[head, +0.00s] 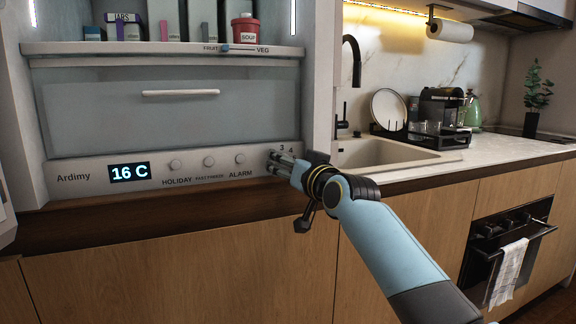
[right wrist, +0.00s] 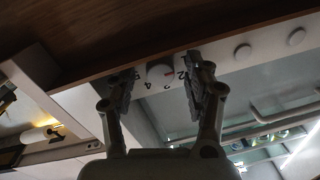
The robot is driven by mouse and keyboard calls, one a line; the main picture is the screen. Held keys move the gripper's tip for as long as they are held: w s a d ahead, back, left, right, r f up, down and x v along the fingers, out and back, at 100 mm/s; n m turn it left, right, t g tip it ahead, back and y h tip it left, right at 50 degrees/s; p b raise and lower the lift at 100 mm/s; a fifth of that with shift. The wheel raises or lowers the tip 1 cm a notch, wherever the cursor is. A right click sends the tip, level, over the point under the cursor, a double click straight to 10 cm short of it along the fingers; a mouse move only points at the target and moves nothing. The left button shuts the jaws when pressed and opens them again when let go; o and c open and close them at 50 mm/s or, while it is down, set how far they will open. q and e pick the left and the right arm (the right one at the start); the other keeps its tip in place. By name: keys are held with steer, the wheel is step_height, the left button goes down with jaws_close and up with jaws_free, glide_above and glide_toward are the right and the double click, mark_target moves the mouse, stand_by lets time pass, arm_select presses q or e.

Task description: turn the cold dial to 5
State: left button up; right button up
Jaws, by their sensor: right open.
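The fridge's control panel (head: 75,165) shows in the head view with a lit "16 C" display (head: 129,172). The cold dial is hidden there behind my right gripper (head: 284,164); only the numbers 3 and 4 show above it. My left gripper is not in view.
The HOLIDAY (head: 176,165), FAST FREEZE (head: 209,162) and ALARM (head: 240,159) buttons sit left of the gripper. A drawer (head: 180,120) is above the panel, and a wooden ledge (head: 150,207) runs below it. A sink (head: 385,152) and counter are to the right.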

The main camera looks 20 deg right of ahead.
jaws_close()
steer(key=shift+r+m+p, duration=0.3)
steer(key=shift+m+p, duration=0.8)
steer(key=shift+p, duration=0.05)
steer(key=shift+f+m+p, duration=0.1)
steer(key=shift+m+p, duration=0.2)
steer(key=shift+m, duration=0.3)
steer(key=shift+f+m, duration=0.2)
steer(key=shift+m, duration=0.2)
jaws_free()
